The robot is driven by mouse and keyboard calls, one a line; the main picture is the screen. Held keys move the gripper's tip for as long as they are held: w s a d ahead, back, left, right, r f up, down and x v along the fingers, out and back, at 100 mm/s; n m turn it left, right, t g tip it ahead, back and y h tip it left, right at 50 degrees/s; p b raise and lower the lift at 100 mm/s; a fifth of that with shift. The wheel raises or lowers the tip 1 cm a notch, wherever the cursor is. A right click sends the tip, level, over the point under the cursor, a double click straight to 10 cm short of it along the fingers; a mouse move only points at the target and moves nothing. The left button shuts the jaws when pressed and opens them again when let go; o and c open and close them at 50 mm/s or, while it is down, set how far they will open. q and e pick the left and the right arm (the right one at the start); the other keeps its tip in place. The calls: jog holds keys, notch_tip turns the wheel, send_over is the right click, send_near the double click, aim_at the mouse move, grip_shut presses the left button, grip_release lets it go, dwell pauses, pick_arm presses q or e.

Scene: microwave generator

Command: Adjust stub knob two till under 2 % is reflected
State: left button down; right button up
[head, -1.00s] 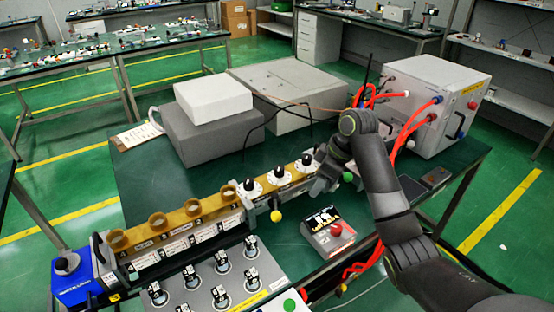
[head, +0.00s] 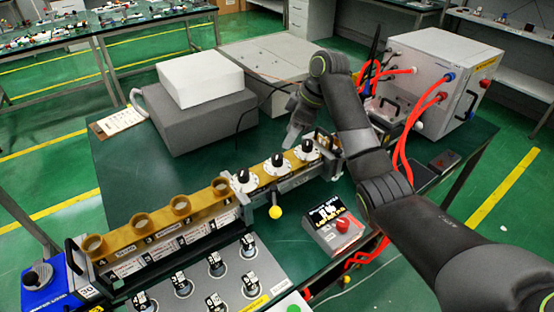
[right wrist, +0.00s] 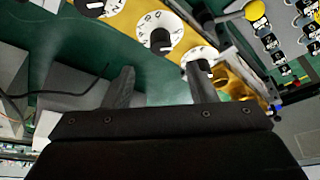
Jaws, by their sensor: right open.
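Three white dials with black knobs stand in a row on the gold waveguide (head: 160,221). The middle one, stub knob two by its place in the row (head: 276,162), also shows in the right wrist view (right wrist: 158,35). The left dial (head: 243,180) and the right dial (head: 308,148) flank it. My right gripper (head: 292,138) is open and empty, behind the row near the middle and right dials. In the right wrist view its fingers (right wrist: 160,86) point toward the dials; one finger overlaps the left dial's edge. My left gripper is out of view.
A small box with a red button and dark display (head: 325,218) stands in front; its text is unreadable. A yellow ball knob (head: 275,212) juts from the waveguide's front. Grey boxes (head: 200,120) stand behind, and a cabinet with red cables (head: 440,80) at right.

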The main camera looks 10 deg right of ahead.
aim_at(278, 155)
jog(key=x, duration=0.3)
jog(key=shift+s+a+f, duration=0.1)
jog(key=shift+a+f, duration=0.15)
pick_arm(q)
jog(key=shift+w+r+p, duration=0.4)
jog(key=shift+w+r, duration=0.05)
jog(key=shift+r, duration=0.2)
pick_arm(e)
jog(key=x, duration=0.6)
jog(key=c, duration=1)
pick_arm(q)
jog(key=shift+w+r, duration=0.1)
